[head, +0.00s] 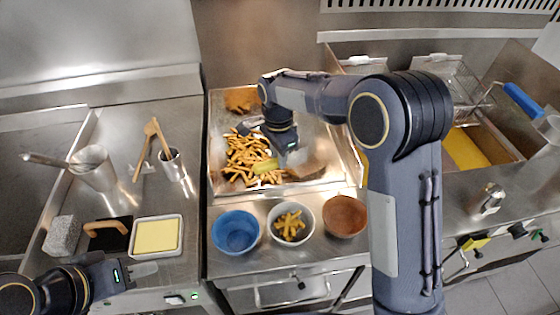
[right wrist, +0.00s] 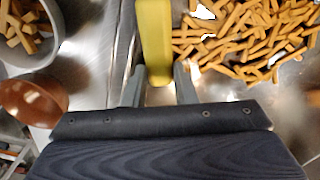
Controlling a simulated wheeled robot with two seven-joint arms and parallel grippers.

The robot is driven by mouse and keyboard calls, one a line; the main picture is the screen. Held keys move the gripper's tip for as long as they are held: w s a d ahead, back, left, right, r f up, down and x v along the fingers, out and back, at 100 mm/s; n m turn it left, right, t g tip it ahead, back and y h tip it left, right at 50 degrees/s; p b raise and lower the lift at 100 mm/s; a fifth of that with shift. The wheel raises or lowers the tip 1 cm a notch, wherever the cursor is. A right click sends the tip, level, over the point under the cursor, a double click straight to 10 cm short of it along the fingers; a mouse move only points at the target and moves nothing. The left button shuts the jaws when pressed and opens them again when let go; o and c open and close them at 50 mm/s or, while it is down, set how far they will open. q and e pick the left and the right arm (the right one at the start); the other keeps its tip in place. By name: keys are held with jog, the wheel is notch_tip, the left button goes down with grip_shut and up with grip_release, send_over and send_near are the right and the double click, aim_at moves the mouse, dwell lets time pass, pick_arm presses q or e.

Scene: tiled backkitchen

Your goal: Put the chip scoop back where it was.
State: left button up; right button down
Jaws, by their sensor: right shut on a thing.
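The chip scoop shows its yellow handle in the right wrist view (right wrist: 155,40), between the fingers of my right gripper (right wrist: 160,85). In the head view a yellow-green piece of it (head: 266,166) shows over the chips. My right gripper (head: 287,152) is shut on the handle, over the chip tray. The scoop's far end is not clearly seen. Loose chips (head: 240,150) lie in the steel chip tray (head: 214,112). My left gripper (head: 145,270) is low at the left, beside a tray with a yellow slab (head: 157,236); its jaw opening is unclear.
A blue bowl (head: 236,232), a white bowl with chips (head: 290,223) and a brown bowl (head: 345,216) stand along the front of the chip tray. A steel cup with tongs (head: 171,165) and a steel pot (head: 93,168) stand left. Fryer basins with a blue-handled basket (head: 522,100) are right.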

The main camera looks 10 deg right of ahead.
jog(key=shift+f, duration=1.4)
jog(key=c, duration=1.2)
grip_release()
jog(key=shift+f, duration=0.1)
jog(key=shift+o, duration=0.2)
notch_tip(320, 180, up, 12)
jog(key=shift+s, duration=0.15)
